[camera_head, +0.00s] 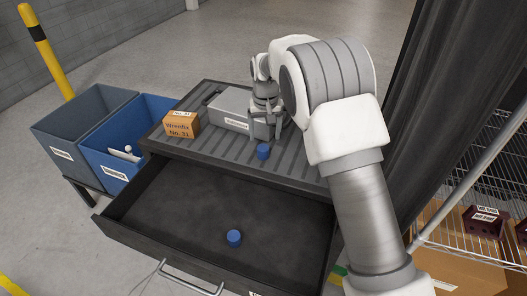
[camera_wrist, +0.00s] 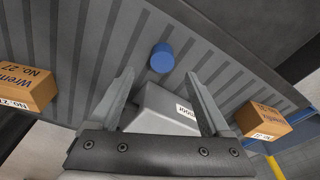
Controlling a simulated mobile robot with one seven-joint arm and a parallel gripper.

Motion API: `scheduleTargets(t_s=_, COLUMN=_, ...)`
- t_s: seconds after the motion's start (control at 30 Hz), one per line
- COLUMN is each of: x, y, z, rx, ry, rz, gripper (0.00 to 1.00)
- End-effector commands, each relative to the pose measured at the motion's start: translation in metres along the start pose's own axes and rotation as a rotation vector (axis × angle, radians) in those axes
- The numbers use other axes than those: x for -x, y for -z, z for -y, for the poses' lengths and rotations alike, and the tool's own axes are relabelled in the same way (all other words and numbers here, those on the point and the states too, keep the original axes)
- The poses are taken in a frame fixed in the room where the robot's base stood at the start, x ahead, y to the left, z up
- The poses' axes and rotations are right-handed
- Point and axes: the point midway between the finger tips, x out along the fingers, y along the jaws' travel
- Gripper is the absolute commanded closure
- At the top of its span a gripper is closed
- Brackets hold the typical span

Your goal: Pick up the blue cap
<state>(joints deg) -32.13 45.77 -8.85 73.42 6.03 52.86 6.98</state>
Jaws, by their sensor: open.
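A blue cap (camera_head: 263,151) stands on the ribbed top of the dark cabinet (camera_head: 300,170). It also shows in the wrist view (camera_wrist: 162,57), beyond my fingertips. A second blue cap (camera_head: 235,238) sits inside the open drawer (camera_head: 160,215). My gripper (camera_head: 266,132) is open above the cabinet top, just behind the first cap in the head view. In the wrist view my gripper (camera_wrist: 160,76) has its fingers spread, with no cap between them. A grey labelled box (camera_wrist: 160,108) shows between and below the fingers.
The grey box (camera_head: 230,105) lies beside my gripper on the cabinet top. An orange box (camera_head: 181,124) stands at its left. The wrist view shows orange boxes on both sides (camera_wrist: 27,85) (camera_wrist: 262,120). Grey (camera_head: 80,120) and blue (camera_head: 120,145) bins stand left; a wire shelf (camera_head: 470,180) stands right.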

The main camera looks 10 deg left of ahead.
Motion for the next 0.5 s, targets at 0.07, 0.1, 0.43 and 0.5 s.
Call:
scheduleTargets(t_s=0.07, x=-0.014, y=0.0, z=0.0, rx=0.0, ry=0.0, rz=0.002, gripper=0.19)
scheduleTargets(t_s=0.1, x=-0.019, y=0.0, z=0.0, rx=0.001, ry=0.0, rz=0.002, gripper=0.19)
scheduleTargets(t_s=0.43, x=-0.047, y=0.0, z=0.003, rx=0.001, ry=-0.001, rz=0.002, gripper=0.19)
scheduleTargets(t_s=0.5, x=-0.058, y=0.001, z=0.004, rx=0.001, ry=-0.001, rz=0.001, gripper=0.19)
